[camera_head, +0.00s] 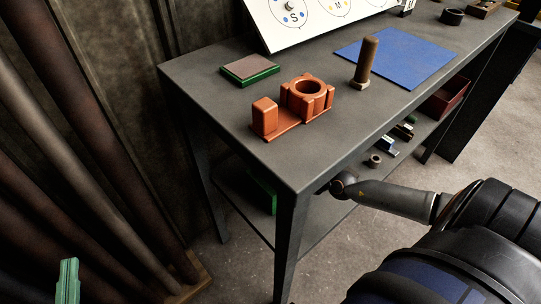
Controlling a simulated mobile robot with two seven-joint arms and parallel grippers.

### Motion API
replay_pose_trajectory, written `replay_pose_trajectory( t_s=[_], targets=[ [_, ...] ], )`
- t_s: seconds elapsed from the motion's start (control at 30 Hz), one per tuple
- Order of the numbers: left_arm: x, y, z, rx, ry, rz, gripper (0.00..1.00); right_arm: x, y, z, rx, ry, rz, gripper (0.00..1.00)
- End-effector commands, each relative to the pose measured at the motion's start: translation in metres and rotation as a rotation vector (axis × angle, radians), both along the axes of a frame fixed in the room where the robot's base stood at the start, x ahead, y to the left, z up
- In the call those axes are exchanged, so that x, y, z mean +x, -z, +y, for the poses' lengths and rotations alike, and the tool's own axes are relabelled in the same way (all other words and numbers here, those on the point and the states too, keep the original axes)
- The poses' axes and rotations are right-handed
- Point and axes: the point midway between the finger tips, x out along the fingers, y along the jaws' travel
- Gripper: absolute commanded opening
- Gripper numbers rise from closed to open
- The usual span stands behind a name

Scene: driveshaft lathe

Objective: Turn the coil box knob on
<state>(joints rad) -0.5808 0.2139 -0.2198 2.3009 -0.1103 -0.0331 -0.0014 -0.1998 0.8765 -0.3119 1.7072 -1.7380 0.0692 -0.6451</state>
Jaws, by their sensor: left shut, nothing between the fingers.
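A white slanted panel box (275,33), which looks like the coil box, stands at the back of the dark table and is cut off by the top edge. It bears round dials marked S and M. A small dark knob (290,6) sits at the S dial; its setting is too small to tell. My left gripper (67,264) shows as green fingers pressed together at the bottom left, shut and empty. My right gripper does not show.
The dark table (205,88) holds an orange fixture (305,98), a green-edged block (250,70), a brown upright bolt (366,62) and a blue mat (425,52). A lower shelf holds small parts and a red bin (446,98). Brown pipes (90,110) lean at the left.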

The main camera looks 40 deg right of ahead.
Motion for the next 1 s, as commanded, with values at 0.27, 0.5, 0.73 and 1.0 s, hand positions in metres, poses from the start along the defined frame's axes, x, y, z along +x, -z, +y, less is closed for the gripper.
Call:
replay_pose_trajectory(
  t_s=[0.27,0.5,0.73,1.0],
  targets=[
    [-0.014,0.080,0.002,0.001,-0.034,0.362,0.00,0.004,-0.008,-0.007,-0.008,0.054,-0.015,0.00],
    [-0.047,0.142,0.001,0.003,-0.049,0.653,0.00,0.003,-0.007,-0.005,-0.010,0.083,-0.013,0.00],
    [-0.076,0.178,-0.002,0.005,-0.052,0.832,0.00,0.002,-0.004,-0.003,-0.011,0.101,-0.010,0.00],
    [-0.081,0.184,-0.002,0.006,-0.052,0.857,0.00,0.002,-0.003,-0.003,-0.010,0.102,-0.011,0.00]
  ],
)
